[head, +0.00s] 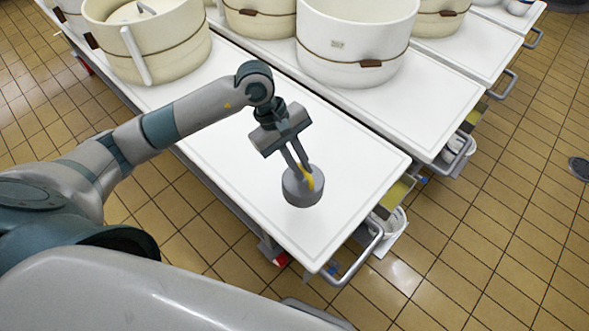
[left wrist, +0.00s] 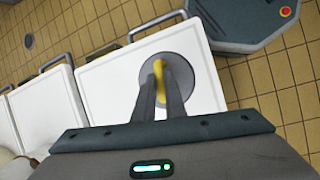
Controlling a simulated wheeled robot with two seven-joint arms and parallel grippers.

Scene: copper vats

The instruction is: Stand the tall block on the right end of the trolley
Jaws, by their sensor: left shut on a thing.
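The trolley (head: 240,170) has a long white top. Its right end has a metal handle (head: 357,262). A grey round block (head: 300,196) with a yellow upright part (head: 310,183) is over the right part of the top. It looks upright, and I cannot tell whether its base touches the top. No other block shows. My left gripper (head: 306,170) points down and is shut on the yellow part. In the left wrist view the grey block (left wrist: 193,76) is partly hidden behind the fingers (left wrist: 160,80), with the trolley top (left wrist: 105,85) around it. My right gripper is not in view.
A cream vat (head: 170,50) stands on the trolley's far left part. A white vat (head: 355,45) stands on the neighbouring trolley (head: 430,105). The white top around the block is clear. Tiled floor (head: 500,220) is open to the right.

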